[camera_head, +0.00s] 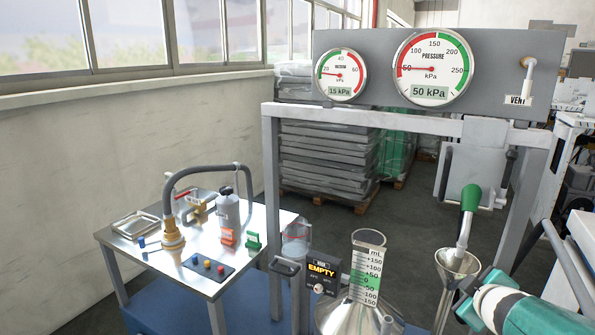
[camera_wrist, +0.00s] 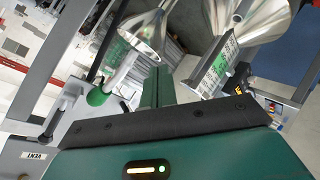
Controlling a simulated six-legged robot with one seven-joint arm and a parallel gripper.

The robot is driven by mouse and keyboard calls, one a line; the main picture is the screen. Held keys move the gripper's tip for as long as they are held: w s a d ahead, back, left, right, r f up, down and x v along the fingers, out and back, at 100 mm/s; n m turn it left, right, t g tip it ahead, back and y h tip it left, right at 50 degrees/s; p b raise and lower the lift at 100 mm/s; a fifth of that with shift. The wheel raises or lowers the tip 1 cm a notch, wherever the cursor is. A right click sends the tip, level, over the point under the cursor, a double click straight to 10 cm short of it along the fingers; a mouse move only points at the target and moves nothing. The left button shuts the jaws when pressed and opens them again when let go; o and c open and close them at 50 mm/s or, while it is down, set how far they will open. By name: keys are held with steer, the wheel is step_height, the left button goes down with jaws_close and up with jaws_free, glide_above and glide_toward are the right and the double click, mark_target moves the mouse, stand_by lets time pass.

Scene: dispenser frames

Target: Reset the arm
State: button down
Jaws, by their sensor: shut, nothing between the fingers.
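My arm enters the head view at the lower right as a teal and white link (camera_head: 520,308), beside the small metal funnel (camera_head: 457,264). My gripper (camera_wrist: 160,82) shows in the wrist view as a green body with a dark band and a green finger part pointing up the picture. It is shut and holds nothing. The small funnel also shows beyond it in the wrist view (camera_wrist: 143,35), apart from the gripper.
A grey frame (camera_head: 270,165) carries a pressure gauge (camera_head: 432,68) and a smaller gauge (camera_head: 342,75). A green-handled lever (camera_head: 469,200) hangs above the small funnel. A large funnel (camera_head: 350,315) with a scale stands near an EMPTY display (camera_head: 321,272). A tool cart (camera_head: 150,262) stands left.

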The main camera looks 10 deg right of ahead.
steer(key=s+a+m+g+y, duration=0.2)
steer(key=s+a, duration=0.5)
steer(key=a, duration=0.6)
steer(key=s+a+m+g+y, duration=0.1)
steer(key=s+a+m+g, duration=0.2)
steer(key=s+a, duration=0.4)
steer(key=a+m, duration=0.1)
steer(key=a, duration=0.4)
steer(key=shift+s+a+r+m+g+y, duration=0.15)
steer(key=shift+s+a+m+g+y, duration=0.2)
steer(key=shift+s+m+g+y, duration=0.05)
